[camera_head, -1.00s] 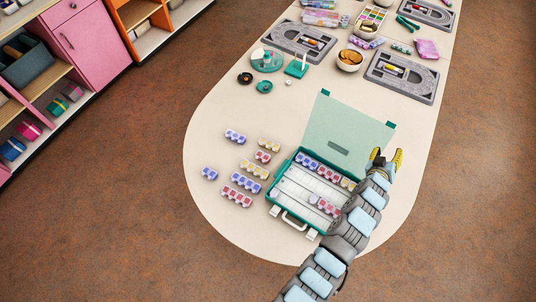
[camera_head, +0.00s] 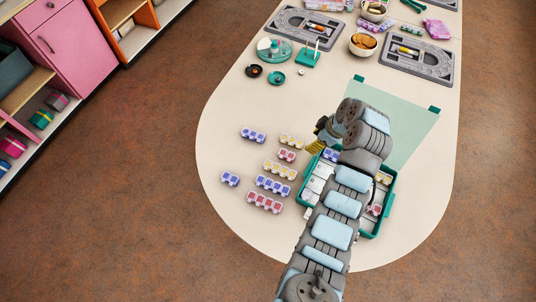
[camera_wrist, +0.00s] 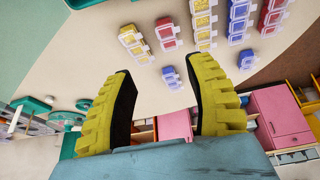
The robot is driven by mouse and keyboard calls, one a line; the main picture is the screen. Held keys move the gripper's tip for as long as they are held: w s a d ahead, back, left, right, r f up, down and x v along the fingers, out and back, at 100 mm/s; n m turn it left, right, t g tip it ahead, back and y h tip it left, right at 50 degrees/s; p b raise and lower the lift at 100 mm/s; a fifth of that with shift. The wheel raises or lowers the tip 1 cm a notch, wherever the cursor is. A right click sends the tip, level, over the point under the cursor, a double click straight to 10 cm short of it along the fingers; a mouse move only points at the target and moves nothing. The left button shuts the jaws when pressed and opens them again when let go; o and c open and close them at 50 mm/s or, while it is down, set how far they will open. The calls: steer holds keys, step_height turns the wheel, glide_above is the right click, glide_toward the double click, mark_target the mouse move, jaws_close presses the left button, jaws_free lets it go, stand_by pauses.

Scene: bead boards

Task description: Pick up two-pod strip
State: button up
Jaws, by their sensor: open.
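Pod strips lie on the pale table left of the green case. The two shortest are a blue strip (camera_head: 230,178) at the far left and a red strip (camera_head: 287,155) nearer the case; their exact pod counts are hard to read. In the wrist view the short blue strip (camera_wrist: 247,60) is just beyond the right finger, and the short red strip (camera_wrist: 167,33) is above the gap between the fingers. My gripper (camera_head: 316,148) is over the case's left side.
Longer strips lie close by: blue (camera_head: 272,184), yellow (camera_head: 279,170) and red (camera_head: 264,202). A teal round container (camera_head: 275,50) and grey boards (camera_head: 420,62) stand farther back. Table left of the strips is clear.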

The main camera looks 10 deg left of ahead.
glide_above(291, 157)
steer(key=d, duration=0.2)
steer(key=shift+n+g, duration=0.3)
steer(key=f, duration=0.9)
steer(key=shift+s+d+f, duration=0.15)
steer(key=shift+s+f, duration=0.05)
steer(key=shift+s, duration=0.15)
steer(key=shift+x, duration=0.9)
steer(key=shift+w+f, duration=0.1)
steer(key=shift+f, duration=0.2)
steer(key=shift+x, duration=1.2)
steer(key=shift+w+f, duration=0.15)
steer(key=shift+f, duration=0.4)
steer(key=shift+a+f+b, duration=0.4)
steer(key=shift+f+b, duration=0.05)
steer(key=shift+f, duration=0.05)
